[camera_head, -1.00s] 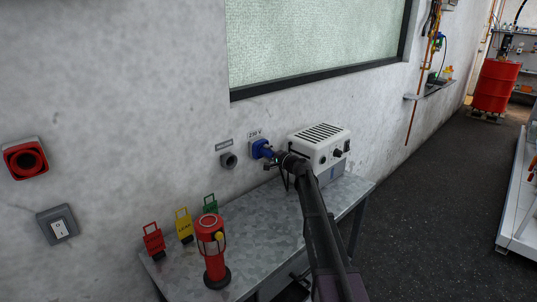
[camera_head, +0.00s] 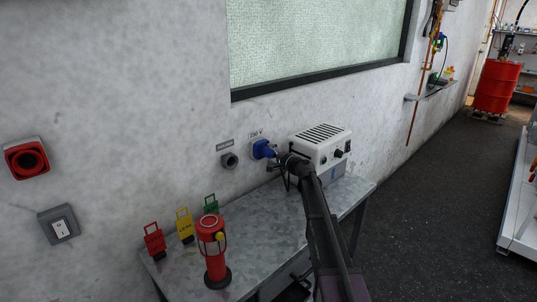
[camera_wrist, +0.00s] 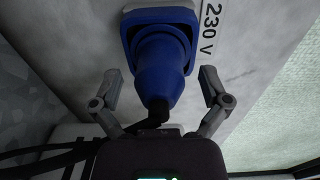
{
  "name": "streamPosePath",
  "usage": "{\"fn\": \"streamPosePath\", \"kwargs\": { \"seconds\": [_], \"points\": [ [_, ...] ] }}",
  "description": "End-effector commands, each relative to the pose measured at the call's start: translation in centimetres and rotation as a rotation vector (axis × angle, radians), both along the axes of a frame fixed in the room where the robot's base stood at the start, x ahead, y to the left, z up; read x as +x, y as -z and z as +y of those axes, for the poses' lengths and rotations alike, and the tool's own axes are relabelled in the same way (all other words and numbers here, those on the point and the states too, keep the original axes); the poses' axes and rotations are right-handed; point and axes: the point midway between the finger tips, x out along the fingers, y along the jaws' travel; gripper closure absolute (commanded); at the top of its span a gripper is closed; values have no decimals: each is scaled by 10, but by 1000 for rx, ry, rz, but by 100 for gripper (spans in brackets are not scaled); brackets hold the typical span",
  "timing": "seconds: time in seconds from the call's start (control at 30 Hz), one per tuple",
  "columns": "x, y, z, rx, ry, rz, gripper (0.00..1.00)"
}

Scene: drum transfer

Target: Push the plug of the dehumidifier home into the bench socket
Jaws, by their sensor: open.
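The blue plug (camera_wrist: 158,78) sits in the blue bench socket (camera_wrist: 160,17) on the wall under the "230 V" label, its collar inside the socket's opening. How deep it sits I cannot tell exactly. In the head view the socket (camera_head: 260,148) is left of the white dehumidifier (camera_head: 322,146) on the bench. My gripper (camera_wrist: 157,88) is open, its fingers spread on both sides of the plug with gaps, touching neither side. In the head view my gripper (camera_head: 281,157) is just in front of the plug. A dark cable leaves the plug's rear.
A grey metal bench (camera_head: 265,228) stands against the wall. A red lantern (camera_head: 213,252) and red, yellow and green tags (camera_head: 185,226) stand on its left part. Dark floor (camera_head: 425,215) lies open at the right.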

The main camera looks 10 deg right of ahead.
Motion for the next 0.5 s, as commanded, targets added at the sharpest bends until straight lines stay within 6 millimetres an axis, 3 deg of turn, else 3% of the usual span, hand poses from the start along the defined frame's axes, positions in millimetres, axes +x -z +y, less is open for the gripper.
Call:
{"fn": "streamPosePath", "kwargs": {
  "seconds": [0.5],
  "points": [
    [-66,0,-45,1,2,-2,4]
  ]
}}
